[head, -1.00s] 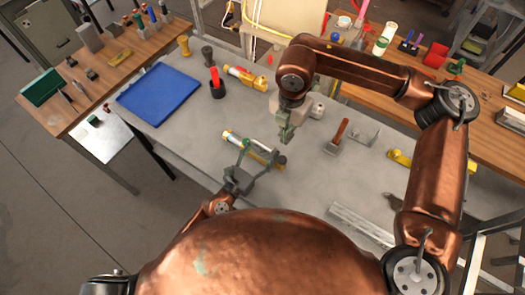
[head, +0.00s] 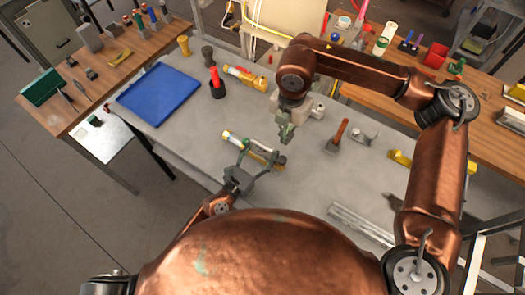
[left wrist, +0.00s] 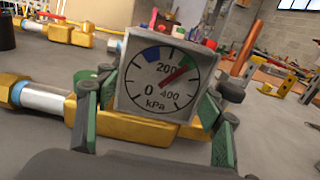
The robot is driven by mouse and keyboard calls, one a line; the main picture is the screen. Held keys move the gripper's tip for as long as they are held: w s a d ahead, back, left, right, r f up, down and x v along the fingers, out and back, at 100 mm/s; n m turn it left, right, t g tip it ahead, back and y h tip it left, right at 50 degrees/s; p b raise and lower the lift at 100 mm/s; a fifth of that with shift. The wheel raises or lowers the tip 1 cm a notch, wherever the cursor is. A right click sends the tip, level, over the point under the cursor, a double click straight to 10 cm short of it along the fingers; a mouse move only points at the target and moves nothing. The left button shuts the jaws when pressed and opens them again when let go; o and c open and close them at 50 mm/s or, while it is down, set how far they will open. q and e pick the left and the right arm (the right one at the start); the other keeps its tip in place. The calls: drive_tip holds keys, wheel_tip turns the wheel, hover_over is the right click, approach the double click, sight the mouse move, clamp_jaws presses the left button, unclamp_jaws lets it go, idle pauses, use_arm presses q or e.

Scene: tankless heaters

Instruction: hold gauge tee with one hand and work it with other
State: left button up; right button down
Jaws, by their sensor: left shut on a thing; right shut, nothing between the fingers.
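The gauge tee lies on the grey bench, with its white and yellow pipe (head: 232,138) showing in the head view. In the left wrist view I see its brass body (left wrist: 130,125), silver pipe end (left wrist: 42,98) and square gauge (left wrist: 165,80) marked in kPa. The red needle points up right toward the green band. My left gripper (head: 261,157) is shut on the gauge tee, with green fingers on both sides of the gauge. My right gripper (head: 284,138) is shut and empty, pointing down just above and behind the tee. Whether it touches the tee I cannot tell.
A similar yellow fitting (head: 245,77) lies farther back. A blue tray (head: 158,93) is at the left, with a dark cup (head: 217,90) holding a red item beside it. A wooden-handled tool (head: 336,137) and a metal bracket (head: 363,135) lie to the right.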

idle(0.6)
use_arm(q)
drive_tip(key=o, duration=2)
drive_tip(key=v, duration=1.2)
